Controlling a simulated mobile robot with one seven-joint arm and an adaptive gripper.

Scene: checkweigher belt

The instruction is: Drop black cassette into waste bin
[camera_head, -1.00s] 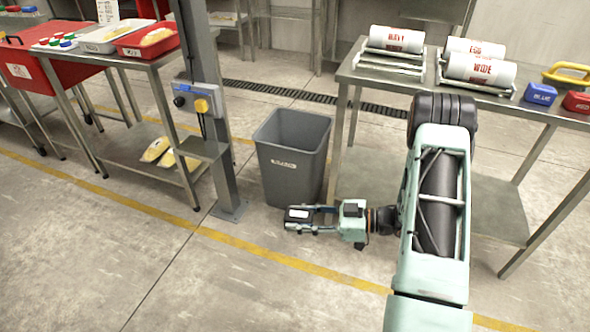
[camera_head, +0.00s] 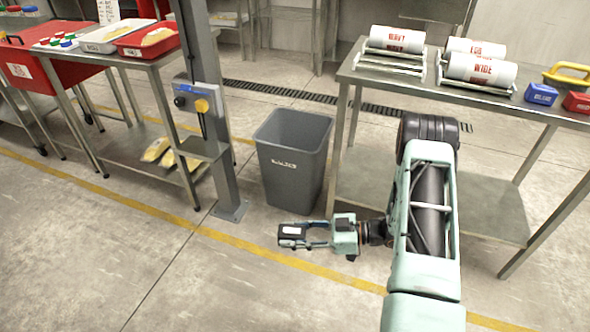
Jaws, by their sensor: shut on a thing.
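The black cassette (camera_head: 293,232), with a pale label on its face, is held between the fingertips of my gripper (camera_head: 302,236). My gripper points left in the picture and is shut on the cassette. The grey waste bin (camera_head: 290,165) stands on the floor between the post and the right table, with its open top facing up. In the picture, the cassette and gripper appear just below the base of the bin, on the near side of it. The inside bottom of the bin is hidden.
A metal post (camera_head: 215,120) with a control box (camera_head: 196,102) stands left of the bin. A steel table (camera_head: 460,98) with white rolls (camera_head: 480,68) stands to the right. A left table (camera_head: 150,60) holds trays. The floor in front is clear.

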